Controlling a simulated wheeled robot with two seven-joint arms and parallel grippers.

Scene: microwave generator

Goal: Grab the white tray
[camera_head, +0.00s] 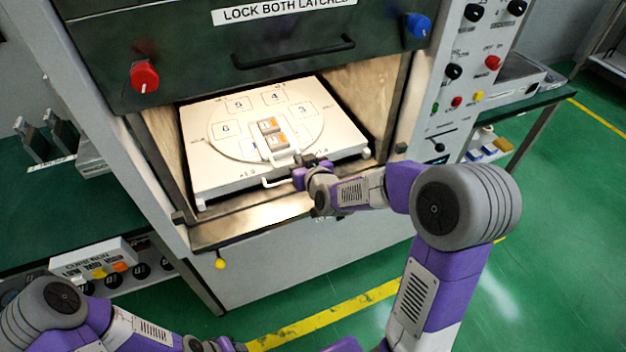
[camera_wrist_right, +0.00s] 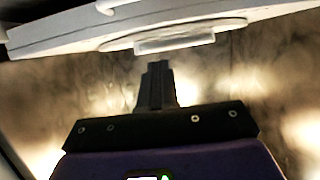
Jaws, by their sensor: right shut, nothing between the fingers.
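The white tray (camera_head: 225,176) sits inside the open chamber of the machine, with numbered squares and a circle marked on its top. A small block with orange parts (camera_head: 270,131) stands near its middle. A white handle (camera_head: 283,181) sticks out at the tray's front edge. My right gripper (camera_head: 300,176) is at the front of the tray, close to the handle. My left gripper is not clearly visible; only my left arm shows at the bottom left.
The raised dark door with a black bar handle (camera_head: 293,52) hangs above the chamber, with a red knob (camera_head: 144,77) and a blue knob (camera_head: 418,25). Chamber walls stand close on both sides of the tray. A control panel (camera_head: 466,75) is to the right. Green benches flank the machine.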

